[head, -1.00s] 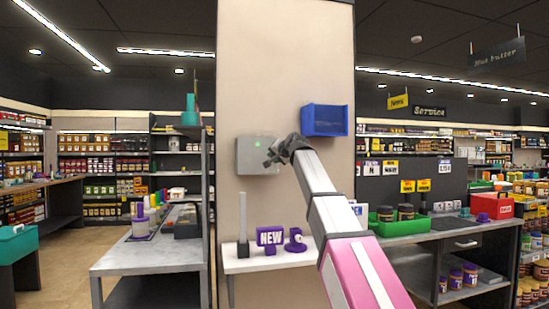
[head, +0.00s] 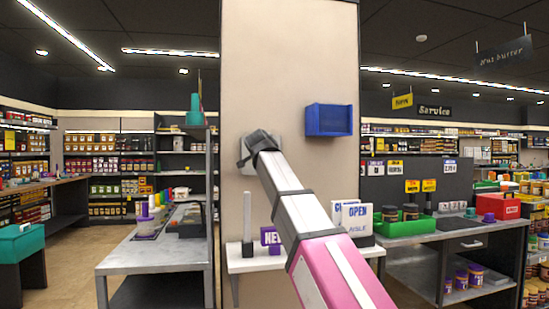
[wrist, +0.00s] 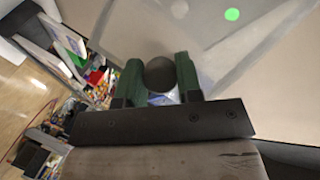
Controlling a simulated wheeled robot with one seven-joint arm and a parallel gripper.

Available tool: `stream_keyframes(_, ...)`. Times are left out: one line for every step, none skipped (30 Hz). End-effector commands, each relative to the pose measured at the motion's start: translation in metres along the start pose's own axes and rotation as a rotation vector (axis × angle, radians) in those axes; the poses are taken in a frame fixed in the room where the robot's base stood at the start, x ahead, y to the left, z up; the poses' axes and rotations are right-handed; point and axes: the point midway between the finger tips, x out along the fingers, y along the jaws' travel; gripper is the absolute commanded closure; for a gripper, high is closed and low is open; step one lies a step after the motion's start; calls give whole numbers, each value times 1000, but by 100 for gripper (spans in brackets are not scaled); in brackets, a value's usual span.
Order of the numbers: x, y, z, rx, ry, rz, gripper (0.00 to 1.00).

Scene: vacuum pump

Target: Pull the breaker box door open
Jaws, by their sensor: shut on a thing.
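The grey breaker box (head: 276,143) is on the beige pillar, mostly hidden behind my gripper and arm in the head view. In the wrist view its grey panel (wrist: 215,60) with a round green light (wrist: 232,14) fills the upper right. My gripper (head: 246,158) is at the box's left part. In the wrist view its two green fingers (wrist: 160,85) are shut on a dark round knob or handle (wrist: 160,74). How far the door stands from the box I cannot tell, because my arm covers it.
A blue bin (head: 329,120) hangs on the pillar to the right. A white shelf (head: 252,264) below holds a grey post (head: 247,215) and signs (head: 355,219). A grey counter (head: 150,255) stands left, and a green tray (head: 403,226) sits on a counter at right.

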Motion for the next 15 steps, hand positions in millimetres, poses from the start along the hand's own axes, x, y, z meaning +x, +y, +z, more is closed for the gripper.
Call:
stream_keyframes(-7,-3,6,9,26,25,100)
stream_keyframes(-10,-4,8,16,45,43,100)
stream_keyframes(-14,-5,11,25,70,66,100)
stream_keyframes(-17,-7,14,33,89,83,100)
stream_keyframes(-20,-8,16,40,107,100,100)
stream_keyframes(-24,-9,19,50,130,121,100)
stream_keyframes(-26,-10,21,55,148,138,100)
stream_keyframes(-28,-11,23,62,164,153,100)
stream_keyframes(-32,-13,26,70,185,172,100)
stream_keyframes(-34,-14,29,75,199,186,100)
stream_keyframes(-35,-15,30,81,214,199,100)
stream_keyframes(-38,-16,33,87,232,215,100)
stream_keyframes(-40,-17,35,93,243,227,100)
stream_keyframes(-41,-18,36,97,255,237,100)
stream_keyframes(-43,-19,38,103,269,251,100)
